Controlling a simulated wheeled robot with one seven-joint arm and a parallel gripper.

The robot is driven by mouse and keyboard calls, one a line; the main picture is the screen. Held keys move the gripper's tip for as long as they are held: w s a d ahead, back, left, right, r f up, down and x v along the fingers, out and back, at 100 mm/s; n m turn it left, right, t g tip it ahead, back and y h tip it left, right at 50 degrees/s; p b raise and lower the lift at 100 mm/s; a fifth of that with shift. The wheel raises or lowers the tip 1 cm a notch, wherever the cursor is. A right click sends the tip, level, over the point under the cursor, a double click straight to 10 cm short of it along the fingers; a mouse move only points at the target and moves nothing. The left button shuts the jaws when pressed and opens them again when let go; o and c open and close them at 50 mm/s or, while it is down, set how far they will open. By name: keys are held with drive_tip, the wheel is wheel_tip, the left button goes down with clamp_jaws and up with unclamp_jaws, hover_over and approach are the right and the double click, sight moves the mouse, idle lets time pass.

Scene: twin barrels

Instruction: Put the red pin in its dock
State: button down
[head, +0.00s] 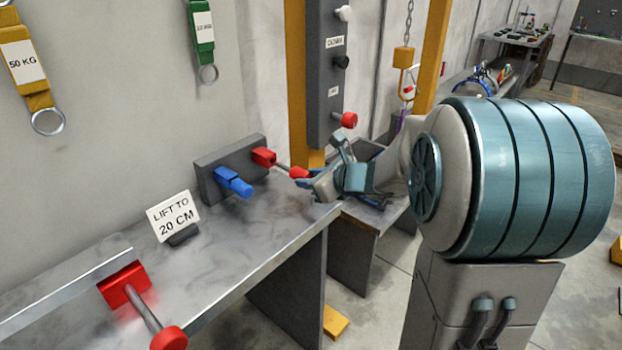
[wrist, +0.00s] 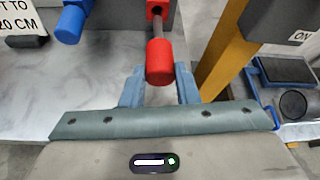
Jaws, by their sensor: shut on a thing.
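The red pin has a thick red knob (head: 299,172) and a thin grey shaft, and its knob also shows in the wrist view (wrist: 159,62). My gripper (head: 304,181) is shut on the knob, with one blue-grey finger on each side of it in the wrist view (wrist: 160,76). The shaft points at a red socket (head: 264,157) on a dark grey block (head: 213,187) at the back of the bench. The socket shows a dark opening at the top of the wrist view (wrist: 157,8). The shaft's far end meets or enters it; how deep, I cannot tell.
A blue pin or plug (head: 234,182) sits left of the red socket on the block. A "LIFT TO 20 CM" sign (head: 173,218) stands on the bench (head: 235,240). A red lever-like part (head: 168,338) is at lower left. A yellow post (head: 297,60) and dark panel (head: 326,80) rise behind my gripper.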

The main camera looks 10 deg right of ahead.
sight(290, 169)
drive_tip(key=shift+w+a+b, duration=0.1)
drive_tip(key=shift+w+a, duration=0.6)
drive_tip(key=shift+w, duration=0.2)
drive_tip(key=shift+w+a+b, duration=0.15)
drive_tip(key=shift+w+a, duration=0.5)
drive_tip(key=shift+w, duration=0.3)
drive_tip(key=shift+w+a+b, duration=0.1)
drive_tip(key=shift+w+a, duration=0.6)
drive_tip(key=shift+w, duration=0.2)
drive_tip(key=c, duration=1)
unclamp_jaws()
drive_tip(key=shift+c, duration=0.2)
drive_tip(key=p+v, duration=0.1)
drive_tip(key=v, duration=1.3)
drive_tip(key=shift+p, duration=0.4)
drive_tip(key=s+a+n+g+p, duration=0.4)
drive_tip(key=s+a+n, duration=0.2)
drive_tip(key=s+n, duration=0.15)
drive_tip(key=s+d+r+n+g+h+p, duration=0.1)
drive_tip(key=s+n+g+h+p, duration=0.1)
drive_tip(key=s+n, duration=0.5)
drive_tip(key=s+d+n+g+h+p, duration=0.2)
drive_tip(key=s+n+h+p, duration=0.2)
drive_tip(key=n, duration=0.9)
drive_tip(key=s+p, duration=0.1)
drive_tip(key=s, duration=0.2)
drive_tip(key=shift+s+d+r+h, duration=0.15)
drive_tip(key=shift+r+h, duration=0.2)
drive_tip(key=shift+h, duration=0.05)
